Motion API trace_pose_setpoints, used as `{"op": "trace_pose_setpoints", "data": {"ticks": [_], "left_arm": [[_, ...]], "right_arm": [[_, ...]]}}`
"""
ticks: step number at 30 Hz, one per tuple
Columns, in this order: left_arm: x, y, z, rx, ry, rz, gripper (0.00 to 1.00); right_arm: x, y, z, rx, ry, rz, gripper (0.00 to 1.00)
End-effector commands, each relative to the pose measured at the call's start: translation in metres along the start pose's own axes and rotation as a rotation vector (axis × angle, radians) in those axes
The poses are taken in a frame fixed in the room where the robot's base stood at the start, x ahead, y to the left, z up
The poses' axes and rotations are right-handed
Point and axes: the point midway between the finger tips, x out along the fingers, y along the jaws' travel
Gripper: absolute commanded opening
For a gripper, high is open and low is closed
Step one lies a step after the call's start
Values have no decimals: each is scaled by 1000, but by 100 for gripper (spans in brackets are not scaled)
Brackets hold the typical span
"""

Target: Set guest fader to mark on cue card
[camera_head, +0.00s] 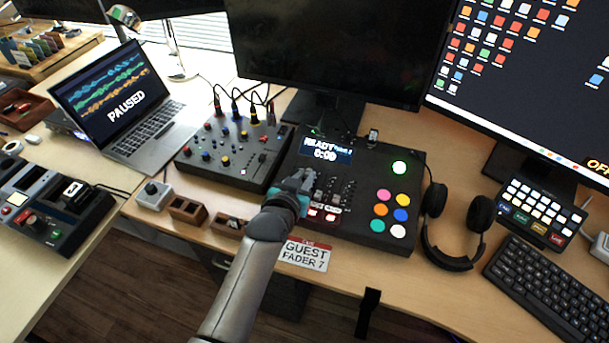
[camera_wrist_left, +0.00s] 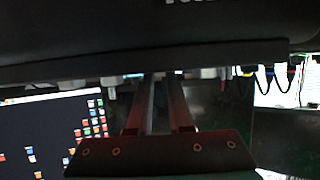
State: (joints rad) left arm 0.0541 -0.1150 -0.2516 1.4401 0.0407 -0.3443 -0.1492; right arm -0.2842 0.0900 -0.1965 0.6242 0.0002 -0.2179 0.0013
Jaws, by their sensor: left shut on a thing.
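The cue card (camera_head: 304,256) lies at the desk's front edge and reads "GUEST FADER 7". The fader's scale and setting cannot be read. My right gripper is not in view.
A mixer (camera_head: 232,150) with knobs and cables stands left of the console, beside a laptop (camera_head: 130,105) reading "PAUSED". Coloured buttons (camera_head: 381,209) fill the console's right side. Headphones (camera_head: 455,225) and a keyboard (camera_head: 545,285) lie to the right. Small wooden boxes (camera_head: 187,209) stand in front.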

Motion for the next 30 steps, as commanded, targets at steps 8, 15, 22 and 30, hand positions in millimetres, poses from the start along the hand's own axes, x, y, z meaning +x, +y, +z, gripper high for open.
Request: {"op": "trace_pose_setpoints", "data": {"ticks": [8,15,22,30], "left_arm": [[0,0,2,1,-5,0,24],[0,0,2,1,-4,0,49],[0,0,2,1,-3,0,49],[-25,0,1,1,-5,0,49]], "right_arm": [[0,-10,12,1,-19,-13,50],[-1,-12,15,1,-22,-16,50],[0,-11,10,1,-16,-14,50],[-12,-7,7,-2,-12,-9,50]]}}
